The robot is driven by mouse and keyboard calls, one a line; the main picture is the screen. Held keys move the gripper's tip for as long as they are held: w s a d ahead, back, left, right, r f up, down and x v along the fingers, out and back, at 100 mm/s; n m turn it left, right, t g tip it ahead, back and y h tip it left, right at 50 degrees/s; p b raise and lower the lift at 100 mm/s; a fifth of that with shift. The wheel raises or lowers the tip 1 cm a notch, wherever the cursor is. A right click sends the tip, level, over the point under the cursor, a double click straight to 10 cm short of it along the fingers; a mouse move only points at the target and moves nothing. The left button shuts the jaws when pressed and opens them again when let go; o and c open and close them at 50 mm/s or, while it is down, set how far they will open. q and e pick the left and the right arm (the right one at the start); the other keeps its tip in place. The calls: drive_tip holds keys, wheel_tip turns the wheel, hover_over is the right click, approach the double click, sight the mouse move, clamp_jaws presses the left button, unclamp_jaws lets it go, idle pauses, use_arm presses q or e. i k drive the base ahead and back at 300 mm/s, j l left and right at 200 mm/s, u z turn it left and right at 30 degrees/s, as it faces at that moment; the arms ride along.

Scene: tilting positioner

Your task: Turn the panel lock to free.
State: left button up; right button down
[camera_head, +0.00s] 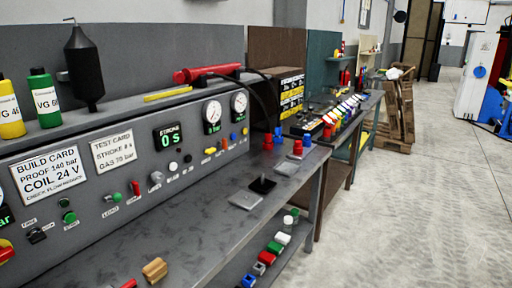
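The grey control panel (135,205) fills the left of the head view and slopes above a workbench. It carries several knobs, buttons and small switches with tiny labels. Neither of my grippers is in view.
A workbench top (190,232) runs below the panel, with a wooden block (154,269) and metal plates (246,201) on it. Coloured parts (268,257) lie on a lower shelf. Bottles (43,98) stand on the panel. The concrete floor (430,210) at right is clear.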

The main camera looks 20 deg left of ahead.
sight(36, 236)
drive_tip(key=i+l+u, duration=0.1)
drive_tip(key=u, duration=0.3)
drive_tip(key=i+l+u, duration=0.2)
drive_tip(key=u, duration=0.15)
drive_tip(key=i+l+u, duration=0.25)
drive_tip(key=u, duration=0.15)
drive_tip(key=i+l+u, duration=0.15)
drive_tip(key=u, duration=0.2)
drive_tip(key=i+l+u, duration=0.1)
drive_tip(key=u, duration=0.25)
drive_tip(key=l+u, duration=0.35)
drive_tip(key=i+l+u, duration=0.1)
drive_tip(key=l+u, duration=0.3)
drive_tip(key=i+l+u, duration=0.2)
drive_tip(key=k, duration=0.1)
